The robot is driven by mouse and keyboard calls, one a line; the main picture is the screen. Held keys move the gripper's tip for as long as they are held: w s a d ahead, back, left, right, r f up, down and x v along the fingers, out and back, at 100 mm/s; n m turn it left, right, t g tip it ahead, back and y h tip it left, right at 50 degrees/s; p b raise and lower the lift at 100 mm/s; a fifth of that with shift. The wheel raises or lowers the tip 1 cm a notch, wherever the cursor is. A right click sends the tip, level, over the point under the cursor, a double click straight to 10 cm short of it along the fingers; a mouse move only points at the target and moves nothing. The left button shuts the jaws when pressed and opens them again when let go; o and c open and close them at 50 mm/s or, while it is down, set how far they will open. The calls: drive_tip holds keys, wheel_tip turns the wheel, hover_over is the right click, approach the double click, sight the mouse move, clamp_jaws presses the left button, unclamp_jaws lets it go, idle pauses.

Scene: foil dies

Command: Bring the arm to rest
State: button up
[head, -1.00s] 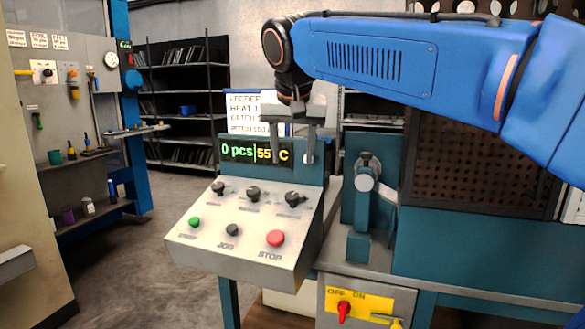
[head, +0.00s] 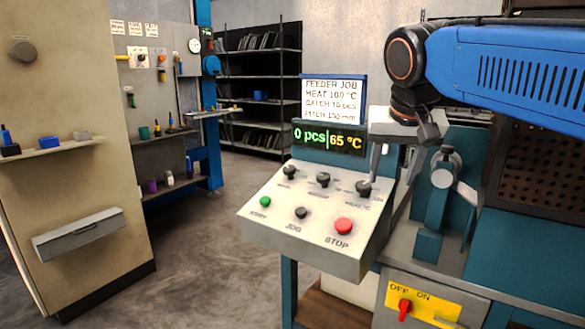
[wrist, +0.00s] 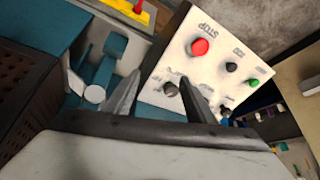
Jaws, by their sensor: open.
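My gripper (head: 393,163) hangs fingers-down at the right edge of the control panel, in front of the right end of the display. Its two fingers are apart with nothing between them; they also show in the wrist view (wrist: 158,97). The blue arm reaches in from the right. The sloped control panel (head: 262,228) has several black knobs, a green button (head: 265,201) and a red STOP button (head: 343,226). The display (head: 331,138) reads 0 pcs and 65 °C. Whether a finger touches the rightmost knob (head: 363,188) I cannot tell.
A job card (head: 334,99) stands above the display. Right of the panel are a teal machine part with a round fitting (head: 442,178) and a perforated guard (head: 528,185). Below is a yellow OFF/ON plate with a red switch (head: 405,306). The floor (head: 200,250) at left is open.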

drive_tip(key=s+d+f+n, duration=0.1)
drive_tip(key=s+f, duration=0.5)
drive_tip(key=f, duration=0.3)
drive_tip(key=s+d+f+n, duration=0.1)
drive_tip(key=s+d+f, duration=0.1)
drive_tip(key=s+f, duration=0.4)
drive_tip(key=s+d+f+y, duration=0.1)
drive_tip(key=s+f, duration=0.5)
drive_tip(key=f, duration=0.6)
drive_tip(key=shift+s+d+f+n+g, duration=0.15)
drive_tip(key=shift+s+d+n+g, duration=0.2)
drive_tip(key=shift+d, duration=0.35)
